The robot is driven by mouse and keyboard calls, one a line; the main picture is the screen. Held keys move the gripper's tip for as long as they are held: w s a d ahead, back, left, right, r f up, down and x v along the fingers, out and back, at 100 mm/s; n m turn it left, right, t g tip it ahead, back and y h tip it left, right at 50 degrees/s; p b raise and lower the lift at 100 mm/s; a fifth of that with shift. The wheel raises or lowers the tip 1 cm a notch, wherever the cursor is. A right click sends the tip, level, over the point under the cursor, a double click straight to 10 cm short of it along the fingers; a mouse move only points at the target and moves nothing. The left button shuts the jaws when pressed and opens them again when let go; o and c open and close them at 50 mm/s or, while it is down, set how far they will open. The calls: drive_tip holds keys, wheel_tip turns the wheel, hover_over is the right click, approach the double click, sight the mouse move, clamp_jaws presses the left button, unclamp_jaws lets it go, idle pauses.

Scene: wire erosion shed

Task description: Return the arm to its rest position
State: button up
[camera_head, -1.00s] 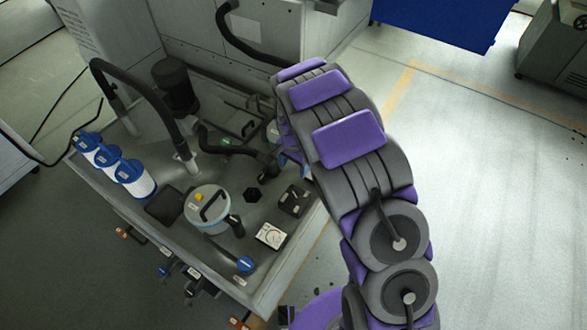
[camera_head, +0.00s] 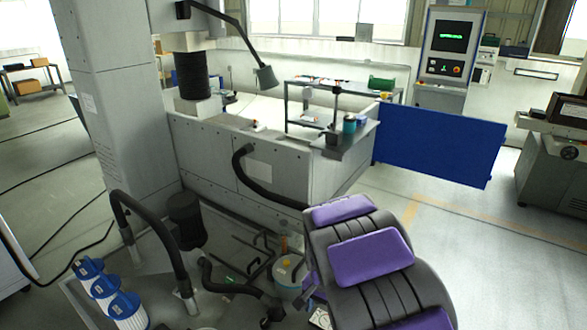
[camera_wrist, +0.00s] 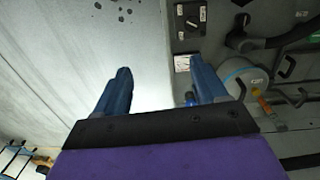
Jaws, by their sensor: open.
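My gripper (camera_wrist: 160,85) shows in the wrist view with its two blue fingers spread apart and nothing between them. Behind the fingers are a pale grey surface and part of the tank equipment. In the head view my arm, dark grey with purple pads, rises from the bottom right toward the middle. My gripper is hidden behind it there. A round pale vessel (camera_wrist: 243,78) lies beyond the right finger in the wrist view.
White filters with blue caps (camera_head: 125,306), black hoses (camera_head: 150,225) and a lidded pot (camera_head: 290,275) crowd the lower left. A grey machine (camera_head: 260,165) stands behind, with a blue panel (camera_head: 440,145) to its right. Pale floor (camera_head: 500,250) is clear at right.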

drive_tip(key=s+d+r+n, duration=0.1)
drive_tip(key=s+d+r, duration=0.2)
drive_tip(key=s+r, duration=0.4)
drive_tip(key=s+d+r+n, duration=0.2)
drive_tip(key=s+r, duration=0.3)
drive_tip(key=s, duration=0.5)
drive_tip(key=s+r+n, duration=0.1)
drive_tip(key=s, duration=0.6)
drive_tip(key=s+d+r+n+g, duration=0.1)
drive_tip(key=s+n, duration=0.1)
drive_tip(key=s, duration=0.6)
drive_tip(key=shift+s+d+r, duration=0.3)
idle(0.9)
